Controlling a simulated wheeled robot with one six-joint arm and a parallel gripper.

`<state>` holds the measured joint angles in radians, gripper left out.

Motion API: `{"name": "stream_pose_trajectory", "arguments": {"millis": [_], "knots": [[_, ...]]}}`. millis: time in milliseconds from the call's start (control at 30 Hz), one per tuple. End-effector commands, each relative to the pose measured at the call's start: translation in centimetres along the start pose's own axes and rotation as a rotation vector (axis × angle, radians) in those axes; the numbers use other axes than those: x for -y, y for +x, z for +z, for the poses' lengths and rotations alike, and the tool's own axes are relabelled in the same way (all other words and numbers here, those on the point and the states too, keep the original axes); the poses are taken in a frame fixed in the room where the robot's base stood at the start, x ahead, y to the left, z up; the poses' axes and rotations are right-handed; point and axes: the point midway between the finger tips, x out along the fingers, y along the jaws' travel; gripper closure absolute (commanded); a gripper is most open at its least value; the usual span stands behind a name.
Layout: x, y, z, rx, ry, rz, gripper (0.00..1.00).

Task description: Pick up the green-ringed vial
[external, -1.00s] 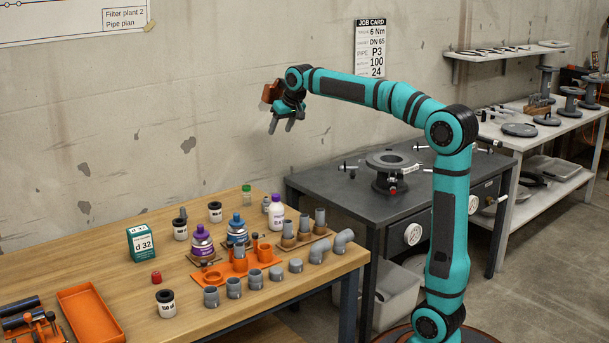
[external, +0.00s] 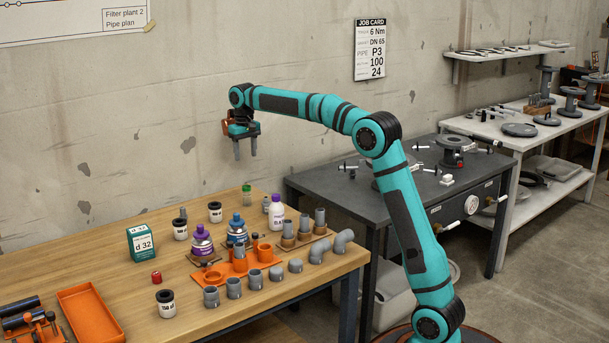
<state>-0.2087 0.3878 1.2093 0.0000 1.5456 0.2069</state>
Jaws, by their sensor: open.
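The white purple-capped bottle (external: 276,212) and a blue-capped bottle (external: 236,230) stand near the vial. White tubs (external: 215,212), grey pipe fittings (external: 234,288) and an orange holder (external: 240,265) crowd the wooden bench (external: 100,250). A dark table (external: 400,190) stands to the right.

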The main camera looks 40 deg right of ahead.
Motion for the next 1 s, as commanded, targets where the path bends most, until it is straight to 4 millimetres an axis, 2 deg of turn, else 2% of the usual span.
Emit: {"name": "stream_pose_trajectory", "arguments": {"millis": [533, 1000], "knots": [[0.0, 9.4, 0.0, 0.001, 0.000, 0.000, 0.44], [0.1, 12.8, -0.1, 0.001, 0.000, 0.000, 0.44]]}}
